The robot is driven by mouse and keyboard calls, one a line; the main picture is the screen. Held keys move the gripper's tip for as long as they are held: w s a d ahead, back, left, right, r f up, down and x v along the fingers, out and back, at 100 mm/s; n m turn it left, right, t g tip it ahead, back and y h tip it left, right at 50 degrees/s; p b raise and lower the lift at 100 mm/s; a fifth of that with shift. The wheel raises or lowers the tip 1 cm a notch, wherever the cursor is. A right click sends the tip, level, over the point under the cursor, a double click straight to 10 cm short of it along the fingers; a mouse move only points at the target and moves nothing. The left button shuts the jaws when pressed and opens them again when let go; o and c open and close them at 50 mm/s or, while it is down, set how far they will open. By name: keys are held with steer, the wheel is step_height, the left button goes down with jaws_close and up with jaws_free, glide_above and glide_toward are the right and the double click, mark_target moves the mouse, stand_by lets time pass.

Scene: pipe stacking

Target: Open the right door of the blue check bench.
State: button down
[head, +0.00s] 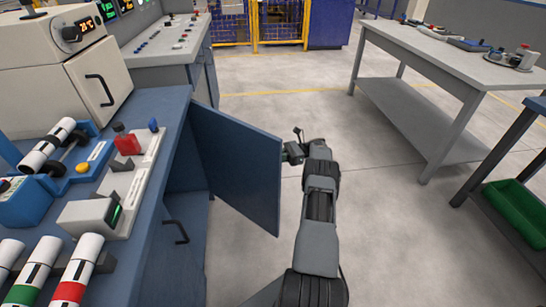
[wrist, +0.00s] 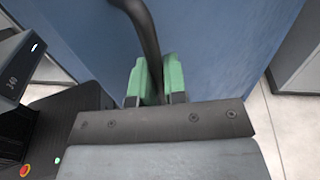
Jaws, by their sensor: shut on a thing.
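The blue check bench (head: 172,125) stands on the left in the head view. Its right door (head: 238,160) stands swung out from the bench, well open, with a dark interior partly visible behind it. My gripper (head: 292,152) is at the door's outer edge, partly hidden there. In the wrist view the green fingertips of my gripper (wrist: 157,78) are shut around the dark bar handle (wrist: 147,30), in front of the blue door face (wrist: 225,50). Another dark handle (head: 177,232) shows on the bench front nearer to me.
The bench top carries a cream cabinet (head: 98,80), striped pipes (head: 75,275) and small devices. A grey table (head: 430,55) stands at the right back, and a green bin (head: 518,205) sits on a shelf at the right. The floor between is clear.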

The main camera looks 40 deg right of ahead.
mark_target(280, 146)
steer(key=shift+w, duration=0.1)
stand_by(0.3)
steer(key=c, duration=1.2)
jaws_free()
steer(key=shift+r, duration=0.1)
steer(key=shift+r, duration=0.3)
steer(key=s+r+p, duration=0.1)
steer(key=r, duration=0.1)
steer(key=s+a+r+p, duration=0.1)
steer(key=r+p, duration=0.1)
steer(key=r, duration=0.1)
steer(key=s+a+r+p, duration=0.1)
steer(key=s+r, duration=0.1)
steer(key=r, duration=0.1)
steer(key=shift+r+p, duration=0.1)
steer(key=shift+p, duration=0.2)
steer(key=s+a+r+p, duration=0.2)
steer(key=s+a+r, duration=0.2)
steer(key=s, duration=0.4)
steer(key=shift+s+a, duration=0.15)
steer(key=shift+s, duration=0.1)
